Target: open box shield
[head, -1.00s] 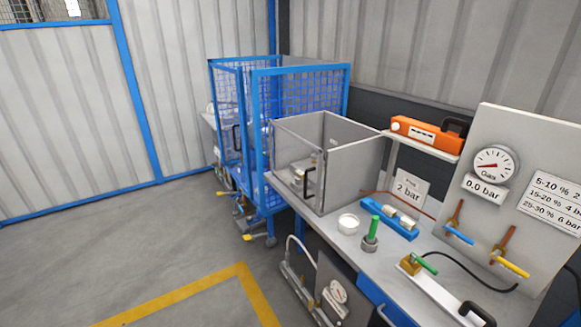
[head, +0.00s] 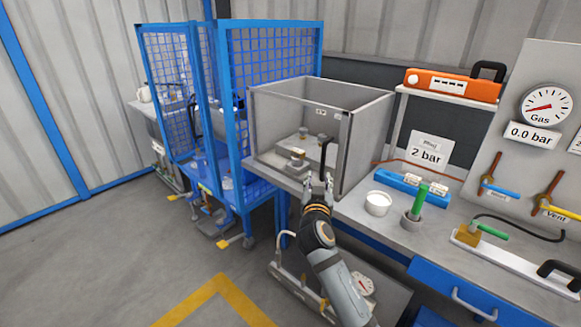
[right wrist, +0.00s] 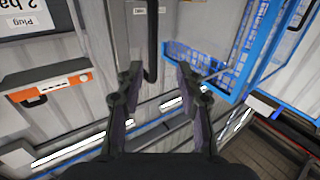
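The box shield (head: 270,133) is a see-through front panel on a grey open-topped box (head: 365,140) on the bench. It appears closed across the front. Its black upright handle (head: 325,157) is near the right edge. My right gripper (head: 320,183) is in front of the box, by the handle's lower end. In the right wrist view its two fingers (right wrist: 159,72) are apart, and the black handle (right wrist: 151,40) shows ahead, in line with the gap between them. Whether they touch it I cannot tell. My left gripper is not in view.
A blue mesh cage (head: 270,85) stands left of the box. A white bowl (head: 377,203), a green-topped part (head: 417,203) and a blue block (head: 412,185) lie to the right on the bench. An orange case (head: 452,85) sits on a shelf. Floor at left is clear.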

